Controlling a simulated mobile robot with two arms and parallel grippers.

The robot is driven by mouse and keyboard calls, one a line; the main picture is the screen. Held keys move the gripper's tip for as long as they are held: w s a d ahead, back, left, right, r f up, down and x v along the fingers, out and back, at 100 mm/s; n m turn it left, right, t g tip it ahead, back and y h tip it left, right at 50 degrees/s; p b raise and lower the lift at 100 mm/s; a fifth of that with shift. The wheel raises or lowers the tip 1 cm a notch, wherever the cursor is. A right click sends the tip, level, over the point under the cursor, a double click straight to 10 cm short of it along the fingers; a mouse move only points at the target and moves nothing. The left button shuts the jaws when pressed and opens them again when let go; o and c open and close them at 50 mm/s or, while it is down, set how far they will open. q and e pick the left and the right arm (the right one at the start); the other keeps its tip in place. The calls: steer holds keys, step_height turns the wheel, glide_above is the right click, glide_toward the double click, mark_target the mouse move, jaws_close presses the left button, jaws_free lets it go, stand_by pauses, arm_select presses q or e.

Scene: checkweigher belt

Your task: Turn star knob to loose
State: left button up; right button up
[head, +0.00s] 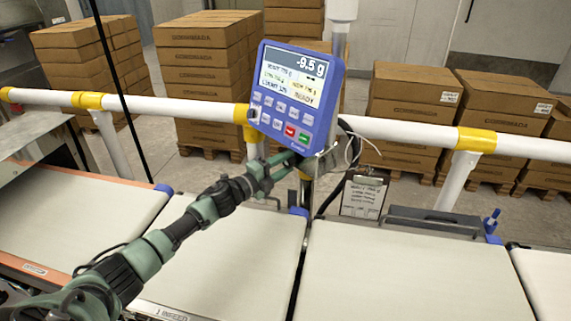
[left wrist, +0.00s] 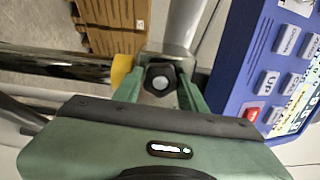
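The star knob (left wrist: 160,80) is a small dark knob with a pale centre, seen end-on in the left wrist view. It sits on the bracket under the blue checkweigher indicator (head: 295,85). My left gripper (left wrist: 162,82) has one green finger on each side of the knob, with no clear gap between fingers and knob. In the head view my left gripper (head: 284,163) reaches the post just below the indicator and hides the knob. The indicator's edge also shows at the right of the left wrist view (left wrist: 262,75). My right gripper is not in view.
A white guard rail (head: 400,131) with yellow joints runs behind the belts. Pale conveyor belts (head: 400,270) lie below my arm. A clipboard (head: 363,196) hangs right of the post, and cables loop beside it. Stacked cartons (head: 205,60) stand on pallets behind the rail.

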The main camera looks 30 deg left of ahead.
arm_select(q)
steer(key=shift+o, duration=1.1)
steer(key=shift+b+v, duration=0.7)
steer(key=shift+v, duration=3.25)
